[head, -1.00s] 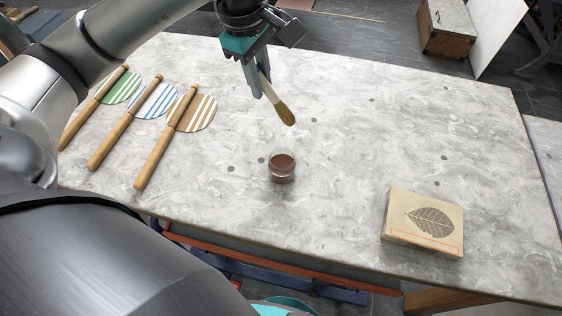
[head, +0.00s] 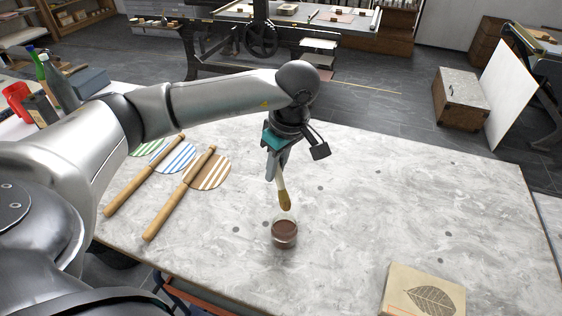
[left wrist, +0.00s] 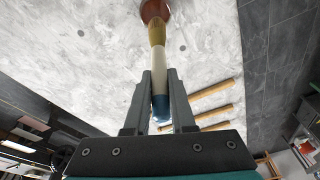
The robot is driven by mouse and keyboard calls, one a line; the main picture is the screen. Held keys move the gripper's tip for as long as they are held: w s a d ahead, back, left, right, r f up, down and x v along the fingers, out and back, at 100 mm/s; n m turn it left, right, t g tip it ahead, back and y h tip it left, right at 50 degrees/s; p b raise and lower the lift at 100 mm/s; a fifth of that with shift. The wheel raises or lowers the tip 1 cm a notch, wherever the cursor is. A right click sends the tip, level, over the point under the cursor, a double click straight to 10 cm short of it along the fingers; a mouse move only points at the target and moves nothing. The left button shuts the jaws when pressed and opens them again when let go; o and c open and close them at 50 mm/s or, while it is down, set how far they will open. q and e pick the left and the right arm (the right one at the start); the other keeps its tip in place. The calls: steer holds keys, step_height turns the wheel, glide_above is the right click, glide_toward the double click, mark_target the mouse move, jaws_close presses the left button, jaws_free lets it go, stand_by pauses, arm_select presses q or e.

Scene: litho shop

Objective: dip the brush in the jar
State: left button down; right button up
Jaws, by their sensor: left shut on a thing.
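A small clear jar (head: 284,234) with dark reddish-brown contents stands upright on the marble-topped table. My left gripper (head: 275,176) is shut on the brush (head: 285,200), which hangs bristles down and slightly tilted. The tan bristles end just above the jar's rim in the head view, with a small gap showing. In the left wrist view the brush (left wrist: 157,60) points away from between the fingers (left wrist: 159,98), and its bristles overlap the edge of the jar (left wrist: 154,10). I cannot tell the exact depth between them. My right gripper is not in view.
A block with a leaf print (head: 425,292) lies at the front right. Bottles (head: 58,82) stand at the far left. The table around the jar is clear.

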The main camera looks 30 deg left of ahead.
arm_select(q)
steer(key=shift+d+b+x, duration=0.25)
steer(key=shift+b+x, duration=0.6)
steer(key=shift+x, duration=0.4)
steer(key=shift+d+b+x, duration=0.3)
steer(key=shift+b+x, duration=0.8)
steer(key=shift+x, duration=0.3)
steer(key=shift+d+b+x, duration=0.3)
steer(key=shift+b+x, duration=0.8)
steer(key=shift+x, duration=0.3)
steer(key=shift+d+b+x, duration=0.25)
steer(key=shift+b+x, duration=0.85)
steer(key=shift+x, duration=0.3)
steer(key=shift+f, duration=0.15)
steer(key=shift+a+p+v, duration=0.3)
steer(key=shift+p+v, duration=0.75)
steer(key=shift+v, duration=0.4)
steer(key=shift+a+p+v, duration=0.3)
steer(key=shift+p+v, duration=0.8)
steer(key=shift+v, duration=0.35)
steer(key=shift+a+p+v, duration=0.3)
steer(key=shift+p+v, duration=0.75)
steer(key=shift+v, duration=0.45)
